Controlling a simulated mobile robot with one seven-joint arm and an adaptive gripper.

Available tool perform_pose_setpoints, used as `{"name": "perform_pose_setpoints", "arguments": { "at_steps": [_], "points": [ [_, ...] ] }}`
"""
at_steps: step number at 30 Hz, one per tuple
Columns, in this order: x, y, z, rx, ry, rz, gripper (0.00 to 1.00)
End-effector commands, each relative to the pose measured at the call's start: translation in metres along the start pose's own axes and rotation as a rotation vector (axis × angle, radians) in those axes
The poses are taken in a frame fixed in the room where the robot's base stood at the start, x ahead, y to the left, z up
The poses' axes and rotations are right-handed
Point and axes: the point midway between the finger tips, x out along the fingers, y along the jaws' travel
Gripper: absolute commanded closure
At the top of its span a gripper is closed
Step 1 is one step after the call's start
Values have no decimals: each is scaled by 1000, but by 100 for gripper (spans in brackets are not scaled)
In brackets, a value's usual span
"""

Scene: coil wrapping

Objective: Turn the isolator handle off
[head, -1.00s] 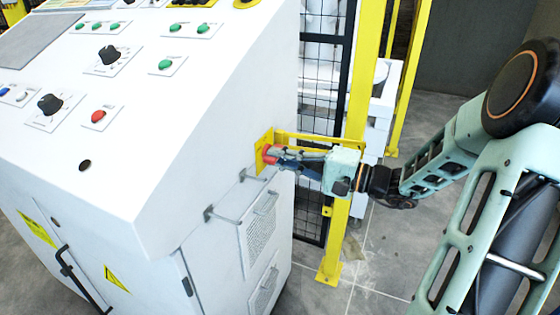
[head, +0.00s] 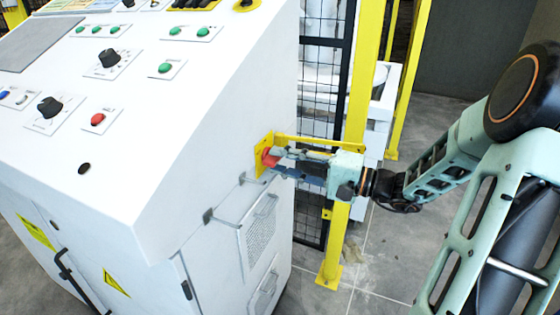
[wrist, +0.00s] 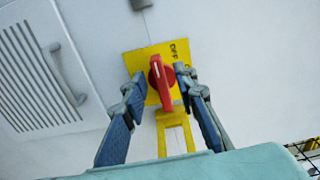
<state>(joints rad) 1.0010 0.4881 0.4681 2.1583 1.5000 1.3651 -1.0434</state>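The red isolator handle (wrist: 161,82) sits on a yellow plate (wrist: 140,58) on the cabinet's side wall. In the wrist view it stands nearly upright, with a pale mark near its top. Dark lettering, seemingly "OFF", is on the plate to the handle's upper right, partly cut off by a finger. The handle also shows in the head view (head: 269,157). My gripper (wrist: 160,80) is open, with one finger on each side of the handle. A yellow gap shows at the left finger; the right finger is very close to the handle, and I cannot tell if it touches.
A yellow bracket (wrist: 175,136) extends from the plate between my fingers. A vented panel with a handle (head: 262,222) is on the wall below. A yellow post (head: 359,120) and black mesh fence (head: 318,80) stand close behind my gripper. Grey floor (head: 385,255) is clear at right.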

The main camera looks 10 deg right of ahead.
Motion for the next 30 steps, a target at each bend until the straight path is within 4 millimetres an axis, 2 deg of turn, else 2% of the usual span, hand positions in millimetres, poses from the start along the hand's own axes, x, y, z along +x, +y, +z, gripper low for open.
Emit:
{"name": "perform_pose_setpoints", "arguments": {
  "at_steps": [9,15,21,30],
  "points": [
    [-65,0,-1,0,7,2,73],
    [-98,0,-1,0,4,2,73],
    [-112,0,0,0,2,1,73],
    [-112,0,0,0,2,1,73]
  ]
}}
